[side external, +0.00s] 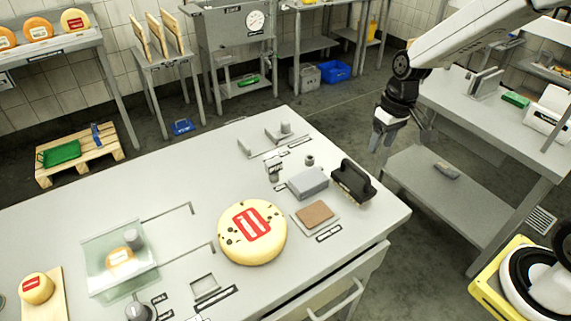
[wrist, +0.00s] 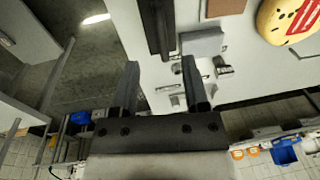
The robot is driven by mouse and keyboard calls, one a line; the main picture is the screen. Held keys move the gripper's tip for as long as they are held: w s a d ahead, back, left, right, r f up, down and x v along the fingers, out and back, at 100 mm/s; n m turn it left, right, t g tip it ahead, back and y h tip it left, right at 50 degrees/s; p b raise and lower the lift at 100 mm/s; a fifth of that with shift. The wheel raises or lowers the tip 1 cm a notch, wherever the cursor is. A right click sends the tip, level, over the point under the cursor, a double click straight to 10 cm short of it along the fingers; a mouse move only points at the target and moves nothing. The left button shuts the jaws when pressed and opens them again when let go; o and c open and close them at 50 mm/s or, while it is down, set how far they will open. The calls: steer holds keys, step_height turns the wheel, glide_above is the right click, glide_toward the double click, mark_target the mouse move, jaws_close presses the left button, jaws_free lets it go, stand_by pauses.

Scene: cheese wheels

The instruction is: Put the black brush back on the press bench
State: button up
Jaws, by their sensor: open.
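The black brush (side external: 352,182) lies on the near white worktop (side external: 180,190), close to its right edge, with its handle upward. In the wrist view the brush (wrist: 157,25) is at the top, beyond the finger gap. My gripper (side external: 388,136) is open and empty. It hangs in the air beyond the right edge of the worktop, apart from the brush; in the wrist view its fingers (wrist: 160,67) are spread. A metal bench with a round dial (side external: 255,20) stands at the back; I cannot tell which bench is the press bench.
A grey block (side external: 308,182) sits just left of the brush, with a brown pad (side external: 315,213) in front. A large cheese wheel (side external: 252,232) is farther left. Small metal fittings (side external: 285,130) stand behind. Another bench (side external: 500,125) is at right.

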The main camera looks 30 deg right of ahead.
steer(key=s+a+f+t+h, duration=0.1)
steer(key=s+a+t, duration=0.1)
steer(key=s, duration=0.8)
steer(key=shift+s+f, duration=0.2)
steer(key=shift+f, duration=0.05)
